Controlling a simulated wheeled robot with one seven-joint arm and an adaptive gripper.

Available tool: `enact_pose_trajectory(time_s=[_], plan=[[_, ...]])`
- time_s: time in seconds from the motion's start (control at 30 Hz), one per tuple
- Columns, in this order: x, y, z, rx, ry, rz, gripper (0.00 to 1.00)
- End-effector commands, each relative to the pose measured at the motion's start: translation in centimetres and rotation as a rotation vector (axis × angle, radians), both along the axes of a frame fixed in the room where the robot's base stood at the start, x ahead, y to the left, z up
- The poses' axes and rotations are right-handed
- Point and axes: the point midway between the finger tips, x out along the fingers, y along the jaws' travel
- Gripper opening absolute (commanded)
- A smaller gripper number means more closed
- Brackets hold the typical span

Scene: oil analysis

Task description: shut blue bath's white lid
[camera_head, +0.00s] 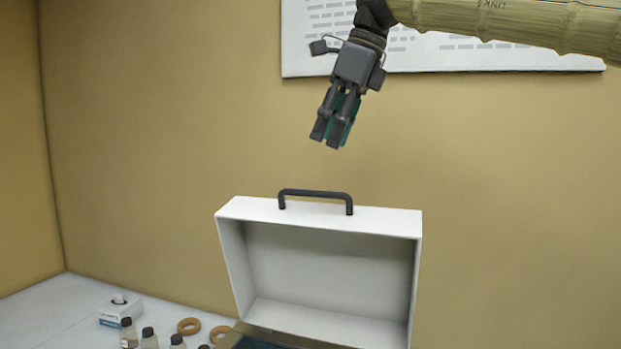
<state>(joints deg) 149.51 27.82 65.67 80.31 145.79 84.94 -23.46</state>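The white lid (231,260) stands open and upright, its hollow inside facing me. A black handle (316,193) is fixed along its top edge. Only a small part of the blue bath (262,343) shows below the lid at the bottom edge; the rest of it is out of view. My gripper (332,136) hangs above the lid's handle, pointing down, clear of both. Its fingers look close together, with a teal part visible between them. I cannot tell whether they are fully shut. It holds nothing that I can see.
A white bench (52,311) at lower left bears several small dark-capped bottles (149,338), two brown rings (189,326) and a tissue box (120,309). A printed board (440,52) hangs on the tan wall behind my arm. The space right of the lid looks free.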

Motion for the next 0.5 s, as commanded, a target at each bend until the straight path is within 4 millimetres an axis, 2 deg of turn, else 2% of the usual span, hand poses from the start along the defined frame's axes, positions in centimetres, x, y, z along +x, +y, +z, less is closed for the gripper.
enact_pose_trajectory(time_s=[0.17,0.5], plan=[[-0.3,0.4,-0.7,0.002,-0.001,0.002,0.34],[1.2,2.4,-6.0,0.001,0.005,0.003,0.34]])
